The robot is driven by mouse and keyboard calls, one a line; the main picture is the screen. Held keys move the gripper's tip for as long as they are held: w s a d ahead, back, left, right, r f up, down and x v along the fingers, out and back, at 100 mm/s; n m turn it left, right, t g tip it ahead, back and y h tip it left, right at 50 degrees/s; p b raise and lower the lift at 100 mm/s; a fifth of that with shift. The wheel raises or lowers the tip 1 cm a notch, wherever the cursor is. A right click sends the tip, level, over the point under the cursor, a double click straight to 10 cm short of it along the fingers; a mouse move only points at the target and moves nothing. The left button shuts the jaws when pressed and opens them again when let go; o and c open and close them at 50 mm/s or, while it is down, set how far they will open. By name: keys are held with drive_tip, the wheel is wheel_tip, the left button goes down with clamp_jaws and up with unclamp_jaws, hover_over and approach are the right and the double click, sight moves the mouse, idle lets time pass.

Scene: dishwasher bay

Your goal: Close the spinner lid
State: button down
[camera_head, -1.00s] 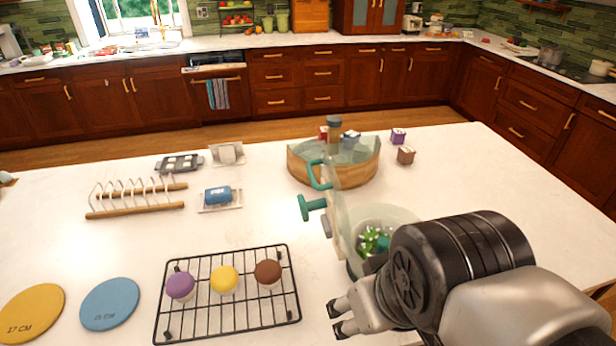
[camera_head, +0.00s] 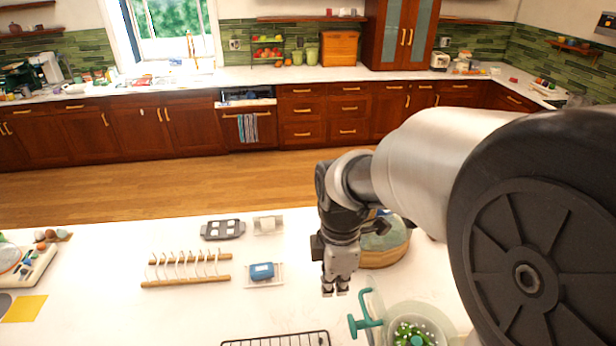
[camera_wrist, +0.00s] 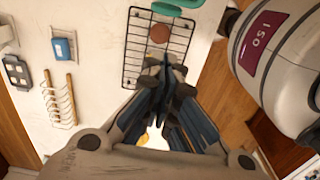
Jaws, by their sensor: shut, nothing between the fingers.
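The salad spinner's clear bowl (camera_head: 440,318) stands at the lower right of the head view, with green leaves (camera_head: 412,334) inside. Its lid (camera_head: 374,300) stands up on edge at the bowl's left side, open. The lid's teal handle (camera_head: 366,322) points left. My gripper (camera_head: 335,291) points down, just up and left of the lid in the picture, and looks apart from it. Its fingers are together and empty. In the wrist view the closed fingers (camera_wrist: 162,95) show over the counter, and a teal part, likely the handle, is cut off at the top edge.
A black wire rack (camera_head: 277,338) lies left of the spinner; a brown round item (camera_wrist: 159,33) sits on it. A round wooden-sided container (camera_head: 388,248) stands behind my gripper. A peg rack (camera_head: 186,282) and a blue block (camera_head: 262,271) are further left. Counter between them is clear.

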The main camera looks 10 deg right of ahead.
sight(371, 324)
wheel_tip(371, 324, down, 10)
drive_tip(key=d, duration=0.2)
drive_tip(key=d+r, duration=0.1)
drive_tip(key=d, duration=0.1)
drive_tip(key=shift+r+p, duration=0.2)
drive_tip(key=shift+p, duration=0.2)
drive_tip(key=shift+a, duration=0.1)
